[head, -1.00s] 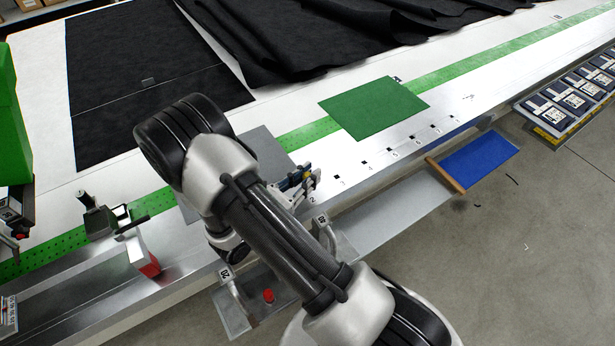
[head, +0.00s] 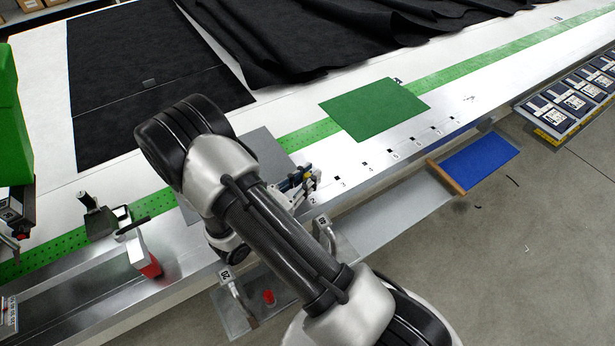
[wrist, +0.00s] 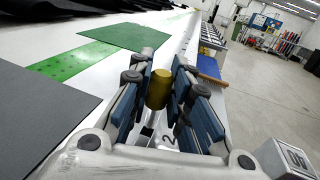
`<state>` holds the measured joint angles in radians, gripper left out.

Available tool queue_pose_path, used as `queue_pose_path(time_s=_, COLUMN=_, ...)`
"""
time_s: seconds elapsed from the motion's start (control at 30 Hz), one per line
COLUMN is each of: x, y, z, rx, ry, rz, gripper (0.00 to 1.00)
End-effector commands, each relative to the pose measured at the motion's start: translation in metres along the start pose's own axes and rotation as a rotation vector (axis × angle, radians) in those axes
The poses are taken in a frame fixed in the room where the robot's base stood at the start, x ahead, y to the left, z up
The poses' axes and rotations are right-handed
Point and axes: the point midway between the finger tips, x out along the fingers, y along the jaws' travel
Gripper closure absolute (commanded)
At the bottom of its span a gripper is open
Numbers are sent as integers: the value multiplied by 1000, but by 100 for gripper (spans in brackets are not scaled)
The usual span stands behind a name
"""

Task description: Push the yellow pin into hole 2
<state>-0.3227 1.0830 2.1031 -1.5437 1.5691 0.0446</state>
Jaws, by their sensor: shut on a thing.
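The yellow pin (wrist: 158,90) is a gold-coloured cylinder standing roughly upright between the blue finger pads of my gripper (wrist: 165,74) in the wrist view. My gripper is shut on it. In the head view my gripper (head: 302,181) is low over the near metal edge of the table, beside the printed number 2 (head: 312,201). The number 2 also shows just below the pin in the wrist view (wrist: 168,138). Hole 2 itself is hidden by the gripper and pin, so I cannot tell whether the pin's lower end is in it.
A row of numbered square holes runs right along the metal edge, starting with hole 3 (head: 338,178). A green sheet (head: 374,108) lies behind them. A grey plate (head: 262,150) lies left of the gripper. A lower shelf holds a red knob (head: 268,297).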

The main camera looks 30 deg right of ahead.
Motion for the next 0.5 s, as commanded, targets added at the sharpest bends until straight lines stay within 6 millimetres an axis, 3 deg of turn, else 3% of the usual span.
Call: queue_pose_path(time_s=0.5, x=0, y=0, z=-12, rx=0, ry=0, rz=0, gripper=100)
